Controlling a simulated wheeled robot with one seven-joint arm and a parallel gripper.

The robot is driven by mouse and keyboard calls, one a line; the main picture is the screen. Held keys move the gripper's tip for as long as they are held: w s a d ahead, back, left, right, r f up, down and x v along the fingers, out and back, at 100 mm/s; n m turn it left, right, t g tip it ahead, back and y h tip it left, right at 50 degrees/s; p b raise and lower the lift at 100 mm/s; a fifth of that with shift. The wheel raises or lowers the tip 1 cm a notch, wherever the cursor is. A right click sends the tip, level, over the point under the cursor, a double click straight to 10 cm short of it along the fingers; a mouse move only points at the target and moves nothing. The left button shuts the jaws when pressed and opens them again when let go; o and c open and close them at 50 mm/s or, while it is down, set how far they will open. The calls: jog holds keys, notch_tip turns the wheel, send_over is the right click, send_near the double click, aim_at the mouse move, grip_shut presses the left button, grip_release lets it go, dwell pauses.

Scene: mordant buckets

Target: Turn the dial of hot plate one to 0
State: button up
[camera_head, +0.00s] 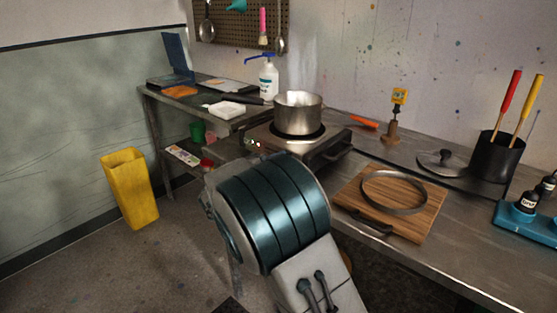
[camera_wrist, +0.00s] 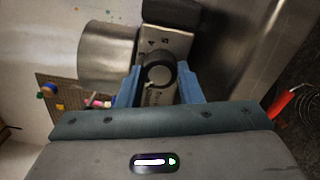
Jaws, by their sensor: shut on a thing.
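The hot plate (camera_head: 325,150) stands on the metal bench in the head view, with a steaming metal pot (camera_head: 298,115) on top. In the wrist view its front panel (camera_wrist: 178,44) carries a round dark dial with a grey face (camera_wrist: 158,75). My gripper (camera_wrist: 159,78) has its blue fingers on either side of the dial, shut on it. In the head view my arm hides the dial and fingers. The pot also shows in the wrist view (camera_wrist: 106,56).
A wooden board (camera_head: 425,222) with a metal ring (camera_head: 372,202) lies right of the hot plate. Further right are a lid (camera_head: 445,165), a black pot with handles (camera_head: 490,155) and a blue bottle rack (camera_head: 525,225). A yellow bin (camera_head: 130,190) stands on the floor at left.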

jog(key=n+p, duration=0.4)
jog(key=n, duration=0.1)
jog(key=shift+r, duration=0.2)
jog(key=shift+f+n+p, duration=0.15)
jog(key=shift+n+p, duration=0.85)
jog(key=shift+n, duration=0.4)
jog(key=o, duration=1)
jog(key=shift+f, duration=0.1)
jog(key=v, duration=1.4)
jog(key=shift+w, duration=0.1)
jog(key=shift+d, duration=0.1)
